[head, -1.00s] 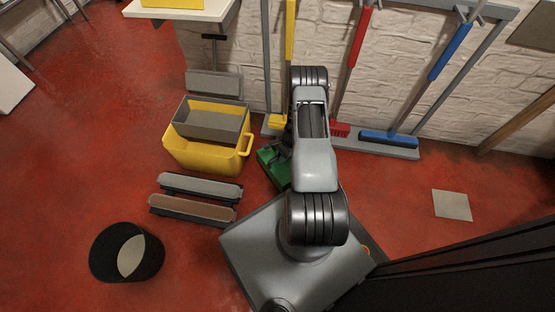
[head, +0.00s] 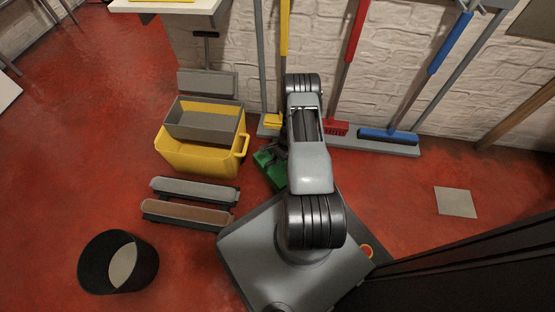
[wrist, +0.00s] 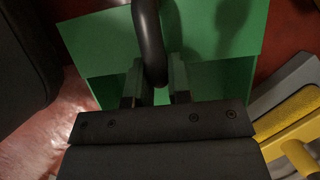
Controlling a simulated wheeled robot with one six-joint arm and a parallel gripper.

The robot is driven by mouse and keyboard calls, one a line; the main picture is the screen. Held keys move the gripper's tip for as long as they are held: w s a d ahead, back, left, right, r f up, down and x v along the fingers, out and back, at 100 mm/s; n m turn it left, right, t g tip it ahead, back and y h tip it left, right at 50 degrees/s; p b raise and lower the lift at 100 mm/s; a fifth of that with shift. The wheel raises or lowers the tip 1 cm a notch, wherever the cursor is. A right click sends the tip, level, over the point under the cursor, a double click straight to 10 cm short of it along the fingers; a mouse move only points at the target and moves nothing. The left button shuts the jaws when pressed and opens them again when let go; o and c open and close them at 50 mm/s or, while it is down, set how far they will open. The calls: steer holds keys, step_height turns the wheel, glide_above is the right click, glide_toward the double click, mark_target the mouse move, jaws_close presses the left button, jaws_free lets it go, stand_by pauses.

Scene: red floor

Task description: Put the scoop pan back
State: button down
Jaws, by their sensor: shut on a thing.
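The scoop pan is green with a black handle, seen close up in the wrist view (wrist: 215,30). My gripper (wrist: 155,95) is shut on its dark handle, with a finger on either side. In the head view part of the green scoop pan (head: 268,170) shows low, left of my arm and just in front of the broom ledge. My arm hides the rest of it and most of the gripper there. I cannot tell whether the pan touches the floor.
A grey ledge (head: 345,143) along the wall carries a yellow, a red (head: 335,128) and a blue broom (head: 388,136).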

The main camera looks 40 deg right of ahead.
steer(key=c, duration=1.1)
jaws_free()
steer(key=shift+o, duration=0.2)
steer(key=p+v, duration=0.5)
steer(key=v, duration=0.6)
steer(key=w+a+r+n+h, duration=0.1)
steer(key=a+r+n, duration=0.35)
steer(key=r, duration=0.85)
steer(key=w+a+r+n+h, duration=0.1)
steer(key=a+r+n, duration=0.4)
steer(key=r, duration=0.8)
steer(key=s+a+r+n+t+h, duration=0.2)
steer(key=s+a+r+n, duration=0.6)
steer(key=s+a+r, duration=0.3)
steer(key=s+r, duration=0.2)
steer(key=s, duration=0.1)
steer(key=shift+a+r+t, duration=0.25)
steer(key=shift+a+t, duration=0.05)
steer(key=shift+a, duration=0.1)
